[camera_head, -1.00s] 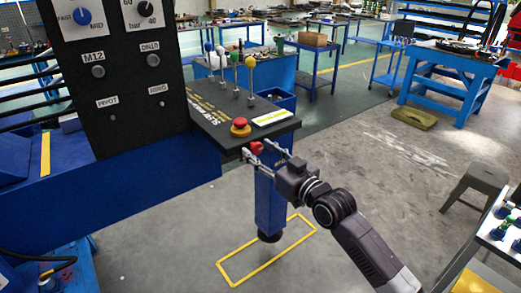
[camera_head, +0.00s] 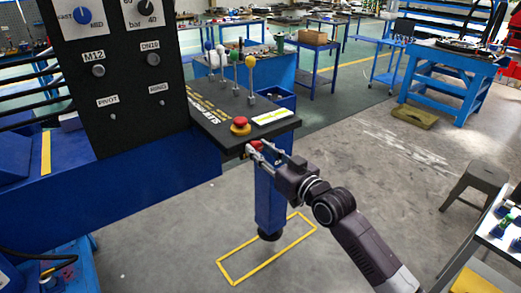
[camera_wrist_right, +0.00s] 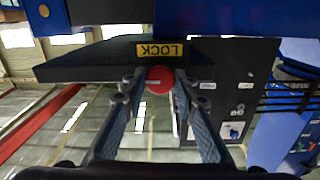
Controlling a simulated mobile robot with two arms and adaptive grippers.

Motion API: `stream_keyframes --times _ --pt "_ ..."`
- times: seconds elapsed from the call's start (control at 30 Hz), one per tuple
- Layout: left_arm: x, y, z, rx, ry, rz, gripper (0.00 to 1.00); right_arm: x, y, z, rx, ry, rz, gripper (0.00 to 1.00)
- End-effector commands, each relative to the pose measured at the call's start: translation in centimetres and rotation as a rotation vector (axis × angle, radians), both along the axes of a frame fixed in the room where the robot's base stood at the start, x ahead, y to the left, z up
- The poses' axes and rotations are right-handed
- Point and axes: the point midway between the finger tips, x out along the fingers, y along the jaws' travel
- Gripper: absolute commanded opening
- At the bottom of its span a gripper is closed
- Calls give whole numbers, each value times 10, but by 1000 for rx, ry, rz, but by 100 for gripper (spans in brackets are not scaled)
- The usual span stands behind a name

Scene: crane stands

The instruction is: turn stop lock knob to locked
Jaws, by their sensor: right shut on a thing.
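The stop lock knob (camera_head: 256,145) is a small red knob on the front edge of the black control panel (camera_head: 215,131). In the right wrist view the red knob (camera_wrist_right: 159,80) shows round between the fingertips, under a yellow label reading LOCK (camera_wrist_right: 159,49). My right gripper (camera_head: 262,152) is at the panel edge, shut on the knob with a finger on each side; it also shows in the right wrist view (camera_wrist_right: 158,84). I cannot tell the knob's turn position. My left gripper is not in view.
A red mushroom button (camera_head: 240,123) on a yellow base sits on the panel top just above the knob. Several ball-topped levers (camera_head: 250,75) stand behind it. A tall black panel (camera_head: 120,70) rises at left.

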Motion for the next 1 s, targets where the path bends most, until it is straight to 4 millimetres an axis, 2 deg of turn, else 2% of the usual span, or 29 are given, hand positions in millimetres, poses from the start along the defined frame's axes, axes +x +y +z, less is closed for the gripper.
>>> stream_keyframes --times 1.0 --pt "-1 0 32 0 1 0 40 0 0 1 736 536 -1 2"
